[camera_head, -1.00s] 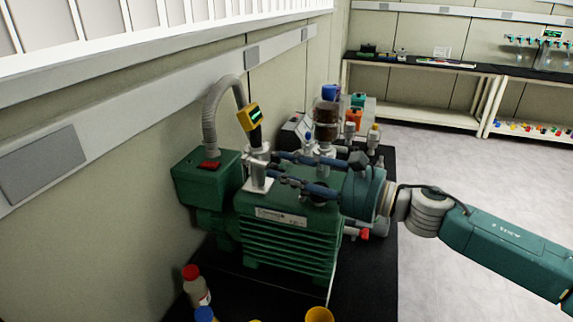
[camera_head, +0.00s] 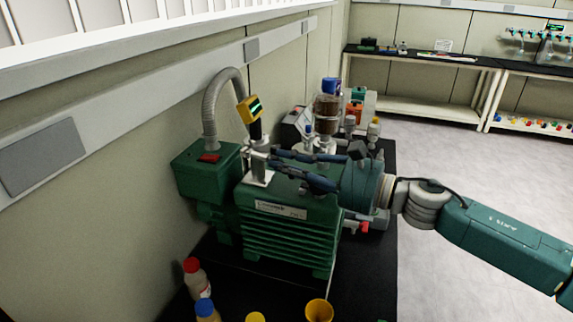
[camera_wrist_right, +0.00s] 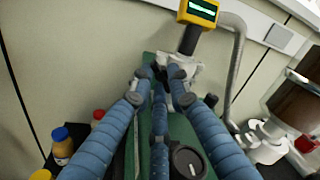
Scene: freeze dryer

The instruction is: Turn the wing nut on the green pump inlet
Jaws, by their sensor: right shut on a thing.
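The green pump (camera_head: 288,238) stands on a black bench top. Its metal inlet fitting (camera_head: 258,168) rises from the top, with a yellow gauge (camera_head: 249,110) above it. My right gripper (camera_head: 268,160) reaches in from the right over the pump, its blue fingers at the inlet clamp. In the right wrist view the fingertips (camera_wrist_right: 164,84) close together at the metal clamp (camera_wrist_right: 180,78) below the gauge. The wing nut itself is hidden between the fingertips, so I cannot make out its angle. My left gripper is not in view.
A brown bottle with a blue cap (camera_head: 327,108) and valves stand behind my right arm. Several capped bottles (camera_head: 195,277) stand at the front of the bench. Floor at the right is clear.

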